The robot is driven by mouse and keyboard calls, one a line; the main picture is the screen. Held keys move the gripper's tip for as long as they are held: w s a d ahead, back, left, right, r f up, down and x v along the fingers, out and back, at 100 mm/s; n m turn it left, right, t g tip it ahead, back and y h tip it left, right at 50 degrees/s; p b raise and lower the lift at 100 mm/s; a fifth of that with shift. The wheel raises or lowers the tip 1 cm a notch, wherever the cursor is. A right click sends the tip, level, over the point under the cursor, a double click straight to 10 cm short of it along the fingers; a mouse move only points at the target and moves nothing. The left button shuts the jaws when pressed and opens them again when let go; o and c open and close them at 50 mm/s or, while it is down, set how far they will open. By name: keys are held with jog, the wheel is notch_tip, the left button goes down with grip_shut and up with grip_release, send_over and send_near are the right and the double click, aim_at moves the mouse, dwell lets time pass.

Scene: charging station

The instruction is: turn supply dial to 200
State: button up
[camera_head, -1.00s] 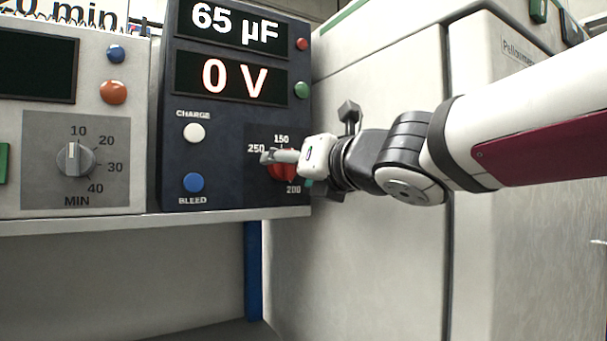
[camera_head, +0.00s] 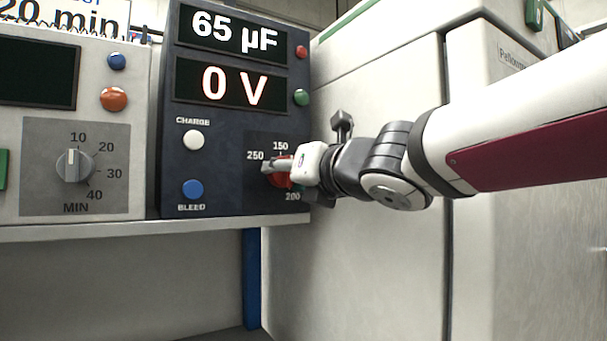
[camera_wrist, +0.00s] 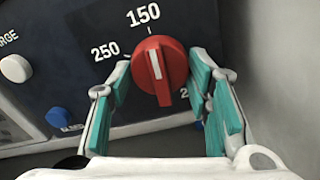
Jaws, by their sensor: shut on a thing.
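The supply dial is a red round knob (camera_wrist: 166,88) with a raised grip bar and a white line, on a dark panel. In the wrist view the white line points up, close to the 150 mark. The 250 mark is to the left, and the 200 mark at lower right is mostly hidden by a finger. My gripper (camera_wrist: 160,62) has its teal-padded fingers on both sides of the dial and is shut on it. In the head view my gripper (camera_head: 274,167) covers much of the dial (camera_head: 282,181).
The supply's displays (camera_head: 233,84) read 65 µF and 0 V. A white CHARGE button (camera_head: 194,140) and a blue BLEED button (camera_head: 193,189) lie left of the dial. A timer dial (camera_head: 75,166) is farther left. A large pale cabinet (camera_head: 380,260) stands right.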

jog(key=m+p, duration=0.1)
jog(key=m, duration=0.2)
jog(key=shift+r+m, duration=0.1)
jog(key=shift+m, duration=0.3)
jog(key=m, duration=0.3)
jog(key=shift+m+p, duration=0.3)
jog(key=shift+p, duration=0.1)
jog(key=m+p, duration=0.1)
jog(key=m, duration=0.2)
jog(key=shift+r+m, duration=0.1)
jog(key=shift+m, duration=0.2)
jog(key=m+p, duration=0.2)
jog(key=m, duration=0.2)
jog(key=shift+r+m, duration=0.1)
jog(key=shift+m, duration=0.2)
jog(key=m+p, duration=0.2)
jog(key=m, duration=0.1)
jog(key=m+p, duration=0.2)
jog(key=m, duration=0.2)
jog(key=shift+r, duration=0.1)
jog(key=m+p, duration=0.2)
jog(key=m, duration=0.4)
jog(key=shift+p, duration=0.35)
